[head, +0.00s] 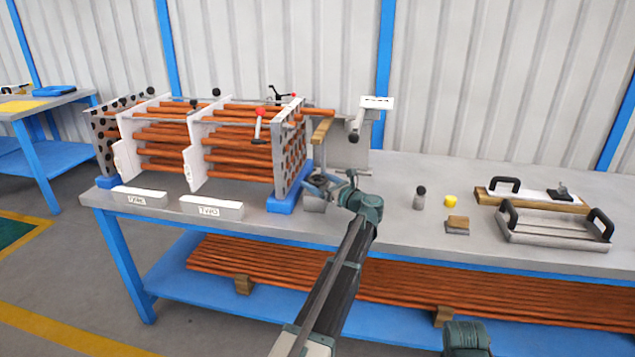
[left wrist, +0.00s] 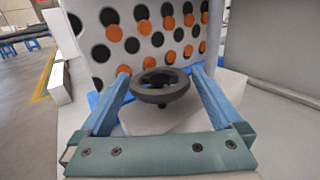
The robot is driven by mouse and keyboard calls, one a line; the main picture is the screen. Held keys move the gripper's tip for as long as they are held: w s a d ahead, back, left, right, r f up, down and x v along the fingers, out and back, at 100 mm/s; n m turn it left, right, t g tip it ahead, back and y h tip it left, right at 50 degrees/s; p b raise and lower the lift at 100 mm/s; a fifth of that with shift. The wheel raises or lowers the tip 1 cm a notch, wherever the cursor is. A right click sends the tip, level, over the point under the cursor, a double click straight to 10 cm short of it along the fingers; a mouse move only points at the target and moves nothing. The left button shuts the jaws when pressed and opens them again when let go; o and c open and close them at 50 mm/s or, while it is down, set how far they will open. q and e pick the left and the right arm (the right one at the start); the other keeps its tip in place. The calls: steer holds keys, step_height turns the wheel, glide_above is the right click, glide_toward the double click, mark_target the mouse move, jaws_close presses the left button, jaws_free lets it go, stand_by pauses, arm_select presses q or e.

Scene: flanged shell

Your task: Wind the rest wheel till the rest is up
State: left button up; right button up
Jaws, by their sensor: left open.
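The rest wheel (left wrist: 160,97), a dark ring with a hub, lies between the two blue fingers of my left gripper (left wrist: 160,74) in the left wrist view. The fingers are apart, one on each side of the wheel; I cannot tell whether they touch it. In the head view my left gripper (head: 327,184) is low beside the shell's near end plate and largely hides the wheel. The rest, with a wooden top (head: 321,130) on a grey post, stands beside that plate, below a protruding copper tube (head: 320,112). Contact between wood and tube is unclear.
The perforated end plate (head: 291,150) stands close left of my gripper; it also fills the back of the left wrist view (left wrist: 178,42). A grey upright panel (head: 350,153) is behind. Right on the bench (head: 395,235) are small items and a handled tray (head: 550,228).

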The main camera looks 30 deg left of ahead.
arm_select(q)
steer(key=c, duration=1.2)
steer(key=shift+s+t, duration=0.1)
steer(key=shift+t, duration=0.2)
steer(key=m+t+h, duration=0.2)
steer(key=m+t, duration=0.1)
steer(key=shift+s+t, duration=0.2)
steer(key=shift+t, duration=0.1)
steer(key=m+t+h, duration=0.5)
steer(key=h, duration=0.1)
steer(key=shift+w+a+t, duration=0.1)
steer(key=shift+t, duration=0.3)
steer(key=m+t+h, duration=0.1)
steer(key=m+h, duration=0.1)
steer(key=h, duration=0.2)
steer(key=m+t+h, duration=0.1)
steer(key=m+h, duration=0.2)
steer(key=h, duration=0.1)
steer(key=shift+w+m, duration=0.2)
steer(key=shift+m, duration=0.1)
steer(key=shift+m+h, duration=1.6)
steer(key=shift+h, duration=1.2)
